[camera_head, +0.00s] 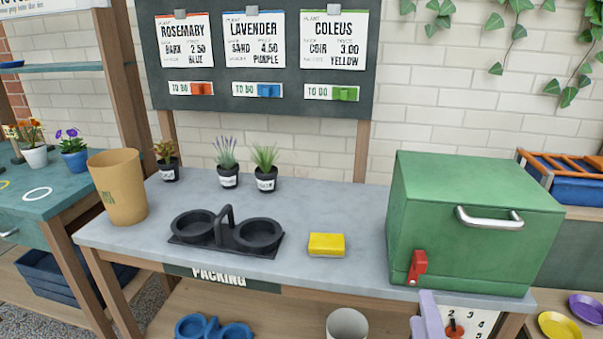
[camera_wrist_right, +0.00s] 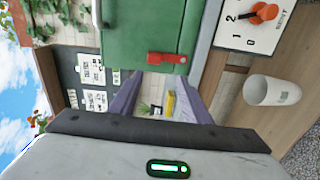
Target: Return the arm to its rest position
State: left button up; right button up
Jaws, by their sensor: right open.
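My right gripper (camera_head: 428,314) shows at the lower edge of the head view as a pale purple finger, just in front of the table's front edge and below the green box (camera_head: 480,225). In the right wrist view its two purple fingers (camera_wrist_right: 160,92) stand apart with nothing held between them. The green box appears close beyond them, with its red latch (camera_wrist_right: 167,58) near the fingertips. I cannot tell whether they touch. My left gripper is not in view.
On the grey table (camera_head: 345,205) stand a black two-cup carrier (camera_head: 228,232), a yellow block (camera_head: 326,244), a tan pot (camera_head: 118,187) and small potted plants (camera_head: 228,170). A white cup (camera_head: 347,324) and a numbered dial panel (camera_head: 466,322) are below the tabletop.

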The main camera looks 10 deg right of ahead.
jog(key=s+a+f+m+g+y, duration=0.2)
jog(key=s+a+f+m, duration=0.1)
jog(key=f, duration=0.6)
jog(key=s+a+f+m+g+y, duration=0.3)
jog(key=s+f+m, duration=0.2)
jog(key=f, duration=0.4)
jog(key=s+a+f+m+g+y, duration=0.3)
jog(key=s+f, duration=0.3)
jog(key=f, duration=0.3)
jog(key=shift+a+f+m, duration=0.25)
jog(key=shift+a+m, duration=0.1)
jog(key=shift+m, duration=0.25)
